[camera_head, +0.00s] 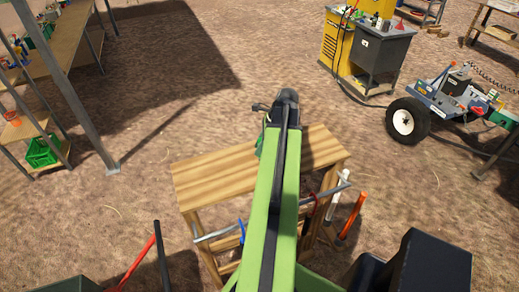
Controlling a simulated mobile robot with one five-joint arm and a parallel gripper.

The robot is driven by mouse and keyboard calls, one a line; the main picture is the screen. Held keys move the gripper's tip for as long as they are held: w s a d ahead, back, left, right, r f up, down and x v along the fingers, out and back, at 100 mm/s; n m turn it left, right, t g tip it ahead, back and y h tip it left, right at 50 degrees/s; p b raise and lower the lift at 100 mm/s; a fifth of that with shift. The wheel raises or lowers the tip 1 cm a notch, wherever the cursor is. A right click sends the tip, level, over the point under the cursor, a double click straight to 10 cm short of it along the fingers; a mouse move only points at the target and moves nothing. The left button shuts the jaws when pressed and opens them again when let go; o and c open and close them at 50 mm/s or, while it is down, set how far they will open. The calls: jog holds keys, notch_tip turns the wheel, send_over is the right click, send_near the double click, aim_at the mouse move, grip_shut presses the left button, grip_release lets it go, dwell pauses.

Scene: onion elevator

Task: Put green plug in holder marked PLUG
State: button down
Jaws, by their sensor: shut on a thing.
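My green arm reaches forward from the bottom over a wooden bench (215,178). Its dark end with my gripper (262,107) is above the bench's far edge. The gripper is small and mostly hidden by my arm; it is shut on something. A small green thing (260,144) shows at the left side of the arm, just below its end. It may be the green plug, but most of it is hidden. I cannot make out a holder marked PLUG.
A trailer (455,95) with a black wheel stands at the right. A yellow and grey cabinet (380,50) is at the back. At the left are a shelf with a green crate (42,152) and a metal post (80,105). Pipes hang on the bench's front. Open ground lies between.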

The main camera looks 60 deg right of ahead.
jog(key=shift+f+b, duration=0.3)
jog(key=c, duration=1.1)
grip_release()
jog(key=shift+r, duration=0.1)
jog(key=shift+r, duration=0.1)
jog(key=shift+r+p, duration=0.3)
jog(key=shift+p, duration=0.2)
jog(key=p+v, duration=1)
jog(key=v, duration=0.1)
jog(key=shift+r+p, duration=0.3)
jog(key=shift+p, duration=0.05)
jog(key=shift+s+d, duration=0.1)
jog(key=shift+d, duration=0.05)
